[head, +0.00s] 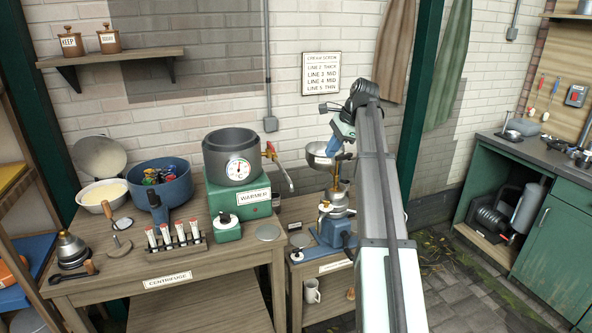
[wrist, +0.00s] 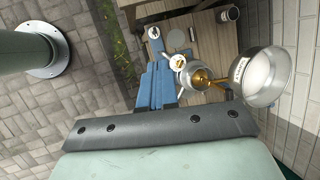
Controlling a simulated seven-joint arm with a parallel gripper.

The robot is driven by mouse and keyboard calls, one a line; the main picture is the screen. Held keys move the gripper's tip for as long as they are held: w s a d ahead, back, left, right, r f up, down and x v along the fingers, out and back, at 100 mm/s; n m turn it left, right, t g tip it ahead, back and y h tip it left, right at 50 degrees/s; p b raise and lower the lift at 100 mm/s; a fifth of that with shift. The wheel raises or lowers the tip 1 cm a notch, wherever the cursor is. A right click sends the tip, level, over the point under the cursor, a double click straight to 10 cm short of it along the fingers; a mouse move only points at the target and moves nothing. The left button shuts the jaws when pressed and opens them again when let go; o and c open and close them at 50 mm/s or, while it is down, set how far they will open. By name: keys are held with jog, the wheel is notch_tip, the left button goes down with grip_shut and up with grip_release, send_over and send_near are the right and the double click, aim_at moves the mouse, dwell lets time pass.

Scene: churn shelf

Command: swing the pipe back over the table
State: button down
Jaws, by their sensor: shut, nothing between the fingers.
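The grey pipe (head: 284,173) comes off the tap with the red handle on the right side of the warmer (head: 231,160). It slants down to the right, with its end near the table's right edge. I cannot tell exactly how far it reaches past the edge. The wooden table (head: 215,263) carries the warmer. My gripper (head: 331,157) is shut and empty. It is to the right of the pipe and apart from it, near the metal bowl of the separator. The pipe is not clearly seen in the wrist view.
The separator's metal bowl (head: 318,154) stands above a brass spout and blue base (head: 331,232) on a lower bench. Both show in the wrist view, where the bowl (wrist: 268,78) is at right. A green post (wrist: 22,45) stands at left there. Paved floor lies between.

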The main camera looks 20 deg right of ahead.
aim_at(283, 173)
jog(key=w+a+f+n, duration=0.2)
jog(key=a+f+n, duration=0.2)
jog(key=n, duration=0.5)
jog(key=w+a+f+n+t+y, duration=0.1)
jog(key=w+a+f+n, duration=0.2)
jog(key=a+n, duration=0.3)
jog(key=shift+w+f+n, duration=0.15)
jog(key=shift+f+n, duration=0.4)
jog(key=shift+n, duration=1.55)
jog(key=a+m+t+h, duration=0.1)
jog(key=a+m, duration=0.2)
jog(key=a, duration=0.4)
jog(key=shift+w+m+t, duration=0.25)
jog(key=shift+m+t, duration=0.15)
